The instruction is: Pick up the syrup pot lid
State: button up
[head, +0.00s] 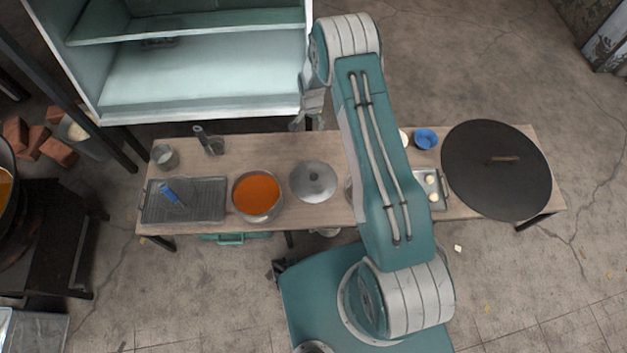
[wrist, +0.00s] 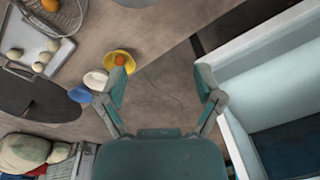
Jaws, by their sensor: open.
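A round silver lid with a dark knob (head: 314,181) is at the middle of the wooden table, just right of the metal pot of orange liquid (head: 257,194). I cannot tell whether the lid lies on the table or covers a pot. A much larger dark round lid (head: 497,169) with a bar handle is at the table's right end; part of it shows in the wrist view (wrist: 35,98). My gripper (wrist: 160,85) is open and empty, with its fingers spread. In the head view it is at the table's far edge, beyond the silver lid and apart from it.
A rack tray (head: 184,201) with a blue-handled tool is at the table's left, with glass cups behind. Blue (wrist: 81,94), white and yellow (wrist: 119,62) bowls stand near the dark lid. A pale open cabinet (head: 200,75) rises behind the table, close to my gripper.

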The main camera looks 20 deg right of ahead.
jog(key=m+g, duration=0.1)
jog(key=m, duration=0.1)
send_near(314, 176)
jog(key=f, duration=0.5)
jog(key=shift+d+f, duration=0.1)
jog(key=shift+d, duration=0.15)
jog(key=shift+a+f, duration=0.15)
jog(key=shift+f, duration=1.2)
jog(key=shift+a+f, duration=0.15)
jog(key=shift+f, duration=1.15)
jog(key=shift+c, duration=0.4)
grip_shut()
